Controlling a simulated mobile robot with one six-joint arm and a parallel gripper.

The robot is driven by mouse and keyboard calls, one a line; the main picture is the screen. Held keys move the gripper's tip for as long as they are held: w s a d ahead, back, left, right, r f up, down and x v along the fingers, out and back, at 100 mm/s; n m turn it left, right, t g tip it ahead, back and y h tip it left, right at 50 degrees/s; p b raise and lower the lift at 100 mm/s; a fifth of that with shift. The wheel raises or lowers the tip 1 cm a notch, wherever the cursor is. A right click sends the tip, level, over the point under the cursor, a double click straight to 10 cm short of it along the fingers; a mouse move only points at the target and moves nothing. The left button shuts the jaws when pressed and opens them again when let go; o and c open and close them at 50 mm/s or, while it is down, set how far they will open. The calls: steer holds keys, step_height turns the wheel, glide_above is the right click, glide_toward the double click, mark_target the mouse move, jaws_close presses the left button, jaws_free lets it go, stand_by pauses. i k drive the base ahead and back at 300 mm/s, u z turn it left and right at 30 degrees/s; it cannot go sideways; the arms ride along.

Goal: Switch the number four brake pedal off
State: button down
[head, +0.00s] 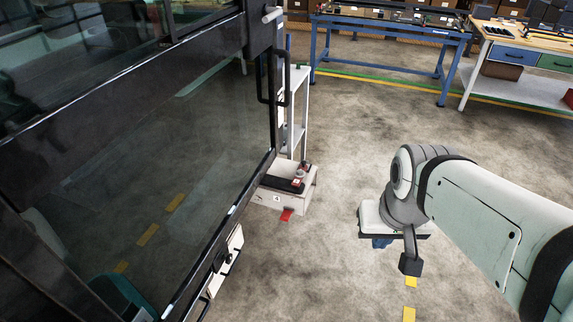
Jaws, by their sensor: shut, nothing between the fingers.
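The number four brake pedal unit (266,199) is a low pale box with a dark top, standing on the floor just right of the cab's glass door. A small "4" label is on its front face. A red pedal tab (287,215) sticks out low at its front. A small knob-like part (302,171) stands on its top; its exact form is too small to tell. My gripper (382,242) is at the end of my wrist, to the right of the unit and clear of it. It is shut and empty, and mostly hidden by my wrist.
The dark-framed glass cab door (120,170) fills the left, with a black handle (262,80). A narrow white stand (299,110) is behind the unit. A blue workbench (325,45) and a white bench (510,92) stand at the back. The floor between unit and gripper is clear.

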mark_target(285, 217)
steer(key=u, duration=0.05)
steer(key=i, duration=1)
steer(key=u, duration=0.05)
